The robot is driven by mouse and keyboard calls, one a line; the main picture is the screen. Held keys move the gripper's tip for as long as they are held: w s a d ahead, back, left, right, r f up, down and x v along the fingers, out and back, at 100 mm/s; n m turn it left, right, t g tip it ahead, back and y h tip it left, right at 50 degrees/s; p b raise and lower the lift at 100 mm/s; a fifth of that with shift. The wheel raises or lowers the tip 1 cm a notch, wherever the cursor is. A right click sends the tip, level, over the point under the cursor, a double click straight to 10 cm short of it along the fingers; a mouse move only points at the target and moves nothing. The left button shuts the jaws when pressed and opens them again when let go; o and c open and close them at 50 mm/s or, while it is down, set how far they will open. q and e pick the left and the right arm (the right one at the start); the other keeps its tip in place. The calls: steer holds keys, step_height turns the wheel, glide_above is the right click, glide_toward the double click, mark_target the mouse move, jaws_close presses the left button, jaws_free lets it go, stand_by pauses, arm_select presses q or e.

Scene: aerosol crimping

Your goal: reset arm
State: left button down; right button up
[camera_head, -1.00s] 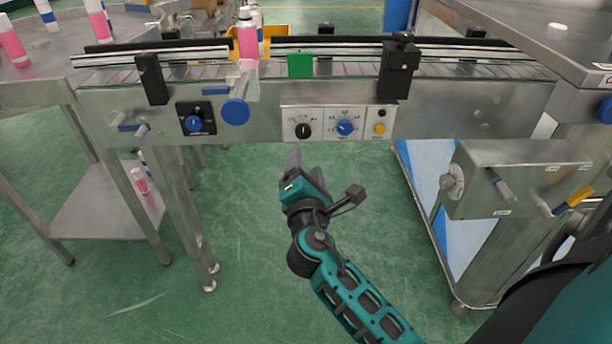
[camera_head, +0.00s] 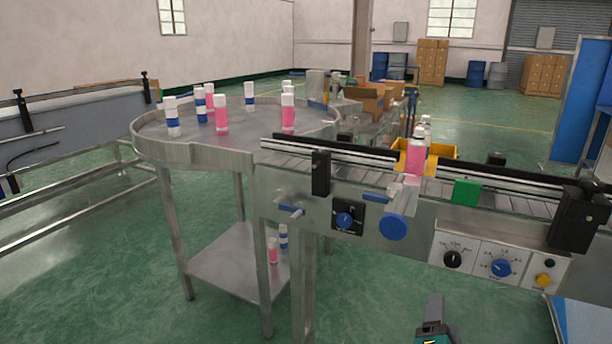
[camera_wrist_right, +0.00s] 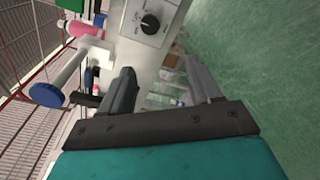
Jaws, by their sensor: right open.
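My right gripper (camera_head: 433,318) shows at the bottom edge of the head view, low in front of the conveyor, with only its tip end and a bit of teal body in frame. In the right wrist view its two fingers (camera_wrist_right: 160,85) stand apart with nothing between them. It is clear of the conveyor front panel (camera_head: 476,262). My left gripper is not in either view.
A pink bottle (camera_head: 416,155) stands on the conveyor (camera_head: 340,176), near a yellow bin (camera_head: 440,151). A round steel table (camera_head: 180,152) at left holds several white-capped bottles. Its lower shelf (camera_head: 225,265) holds bottles too. Green floor lies open in front.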

arm_select(q)
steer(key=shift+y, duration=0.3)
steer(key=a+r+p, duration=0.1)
steer(key=p, duration=0.1)
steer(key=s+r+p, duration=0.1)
steer(key=p, duration=0.1)
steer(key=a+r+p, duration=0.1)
steer(key=p, duration=0.1)
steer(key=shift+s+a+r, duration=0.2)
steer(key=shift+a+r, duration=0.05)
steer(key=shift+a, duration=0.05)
arm_select(e)
steer(key=s+a+f+m+g+y, duration=0.4)
steer(key=s+a+f+m+y, duration=0.5)
steer(key=s+m, duration=0.4)
steer(key=f+m+y, duration=0.1)
steer(key=m, duration=0.2)
steer(key=shift+s+a+f, duration=0.25)
steer(key=shift+f, duration=0.15)
